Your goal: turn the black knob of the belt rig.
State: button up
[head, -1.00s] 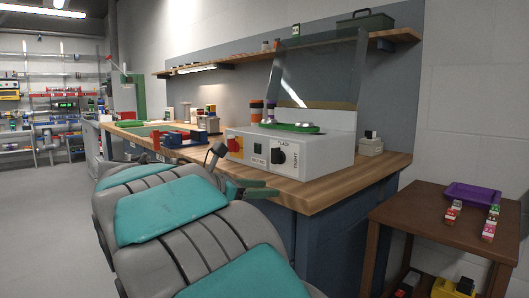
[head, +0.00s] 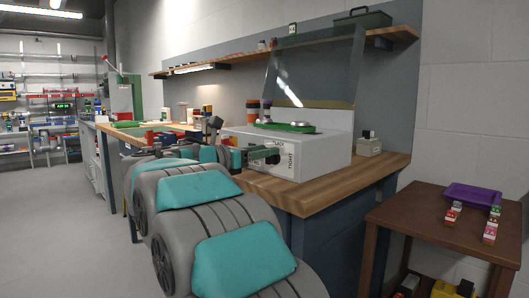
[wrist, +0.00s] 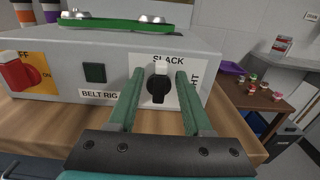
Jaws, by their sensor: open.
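The black knob (wrist: 158,88) sits on the front face of the white belt rig box (wrist: 115,60). A white mark shows at the knob's top, below the word SLACK; the TIGHT label to its right is partly covered by a finger. My gripper (wrist: 159,76) is open, its two green fingers on either side of the knob in the wrist view. I cannot tell whether they touch it. In the head view my gripper (head: 262,157) is at the box's front face (head: 305,166) and partly hides the knob.
A red switch (wrist: 18,73) on a yellow plate and a dark square button (wrist: 95,73) are left of the knob. A green belt piece (head: 285,127) lies on top of the box. The wooden bench (head: 335,190) runs below. A brown side table (head: 410,214) with a purple tray stands right.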

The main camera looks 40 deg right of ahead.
jog(key=shift+d, duration=0.3)
grip_shut()
dwell(0.5)
